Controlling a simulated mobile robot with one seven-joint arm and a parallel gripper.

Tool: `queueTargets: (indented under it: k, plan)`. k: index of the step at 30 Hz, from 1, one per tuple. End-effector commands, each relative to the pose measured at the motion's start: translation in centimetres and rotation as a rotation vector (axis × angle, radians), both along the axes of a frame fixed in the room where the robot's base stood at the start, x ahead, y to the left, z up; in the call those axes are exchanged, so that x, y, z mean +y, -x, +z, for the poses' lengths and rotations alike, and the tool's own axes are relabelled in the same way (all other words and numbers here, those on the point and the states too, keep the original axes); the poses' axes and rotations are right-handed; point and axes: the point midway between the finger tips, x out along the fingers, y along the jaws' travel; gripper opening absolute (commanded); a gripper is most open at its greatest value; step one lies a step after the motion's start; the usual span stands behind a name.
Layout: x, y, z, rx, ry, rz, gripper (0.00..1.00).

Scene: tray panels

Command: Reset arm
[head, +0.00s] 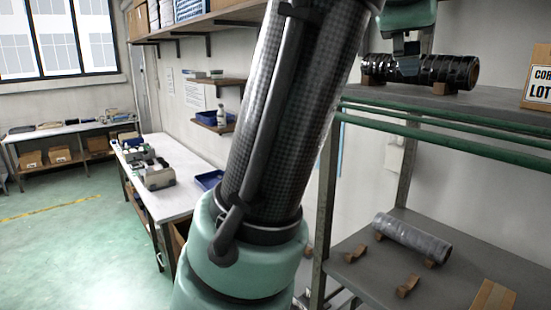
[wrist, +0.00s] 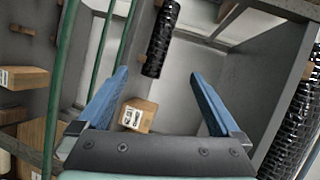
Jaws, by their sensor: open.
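My gripper (wrist: 160,75) is open in the wrist view, with two blue fingers spread apart and nothing between their tips. In the head view my gripper (head: 405,45) is at the upper right, in front of or just above a shiny black roll (head: 440,72). That roll lies on wooden cradles on the upper shelf. The wrist view shows a black roll (wrist: 160,42) beyond the fingertips and another black roll (wrist: 293,125) at the right edge. I cannot tell which is the one in the head view.
A grey roll (head: 412,238) lies on the lower shelf (head: 375,280), near an empty wooden cradle (head: 408,287). A labelled carton (head: 538,78) stands at the upper shelf's right. Green rails (head: 450,130) run below the upper shelf. The wrist view shows a cardboard box (wrist: 138,115) beyond the fingers.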

Motion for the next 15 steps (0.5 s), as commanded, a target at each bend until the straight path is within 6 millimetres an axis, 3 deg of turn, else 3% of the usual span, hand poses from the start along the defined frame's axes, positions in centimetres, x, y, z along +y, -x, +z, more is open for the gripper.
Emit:
queueTargets:
  k: [1, 4, 8, 11, 15]
  plan:
    - [0.0, -0.3, -1.1, -0.011, 0.089, 0.011, 1.0]
    - [0.6, -0.4, -1.9, -0.049, 0.304, 0.039, 1.0]
    - [2.6, 0.2, -3.4, -0.112, 0.644, 0.073, 1.0]
    - [5.0, 1.7, -4.5, -0.174, 0.906, 0.082, 1.0]
    - [8.9, 5.1, -6.4, -0.276, 1.225, 0.065, 1.0]
